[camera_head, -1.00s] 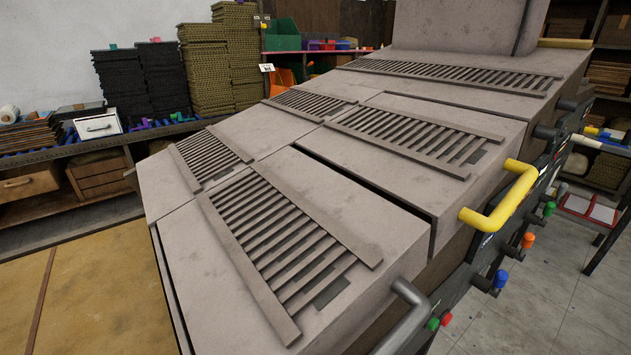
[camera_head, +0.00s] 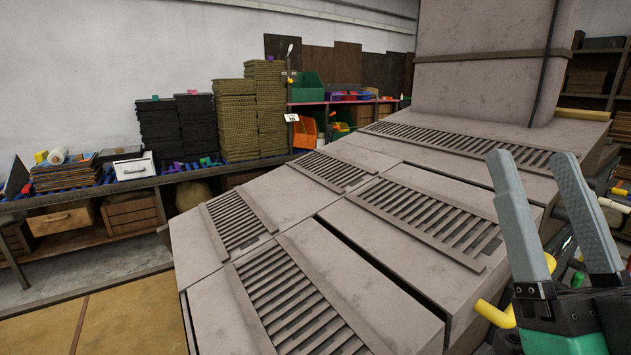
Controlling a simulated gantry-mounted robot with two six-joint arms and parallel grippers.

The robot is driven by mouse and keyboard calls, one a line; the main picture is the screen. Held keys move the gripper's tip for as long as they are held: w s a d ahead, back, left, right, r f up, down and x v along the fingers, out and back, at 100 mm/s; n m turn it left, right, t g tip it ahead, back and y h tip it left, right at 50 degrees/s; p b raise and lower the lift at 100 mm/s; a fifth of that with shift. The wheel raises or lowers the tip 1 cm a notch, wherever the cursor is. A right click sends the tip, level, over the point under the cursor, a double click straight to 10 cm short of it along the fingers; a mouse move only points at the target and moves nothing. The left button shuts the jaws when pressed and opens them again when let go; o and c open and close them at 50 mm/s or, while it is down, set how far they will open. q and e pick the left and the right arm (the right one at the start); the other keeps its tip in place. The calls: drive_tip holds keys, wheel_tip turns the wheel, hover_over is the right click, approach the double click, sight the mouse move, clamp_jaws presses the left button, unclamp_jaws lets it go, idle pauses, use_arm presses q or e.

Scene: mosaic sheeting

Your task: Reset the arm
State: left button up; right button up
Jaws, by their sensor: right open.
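My right gripper (camera_head: 550,220) shows at the right edge of the head view. Its two grey fingers point upward and stand apart, with nothing between them. It is in front of the right side of a large grey machine (camera_head: 300,253) with slatted vents, and it covers part of that side. Whether it touches the machine cannot be told. My left gripper is not in view.
The machine fills the middle and right, with a yellow handle (camera_head: 494,313) close to my right gripper. A shelf (camera_head: 100,195) along the back wall bears stacks of black sheets (camera_head: 160,132) and olive sheets (camera_head: 236,120). Tan floor matting (camera_head: 120,318) lies clear at lower left.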

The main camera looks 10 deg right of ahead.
drive_tip(key=s+a+r+n+y, duration=0.3)
drive_tip(key=a+r+n+y, duration=0.1)
drive_tip(key=a+y, duration=0.3)
wheel_tip(320, 180, up, 36)
drive_tip(key=d+p, duration=0.1)
drive_tip(key=p, duration=3.7)
drive_tip(key=shift+w+d+r+m+h, duration=0.2)
drive_tip(key=shift+w+d+m+h, duration=0.1)
drive_tip(key=shift+w, duration=0.1)
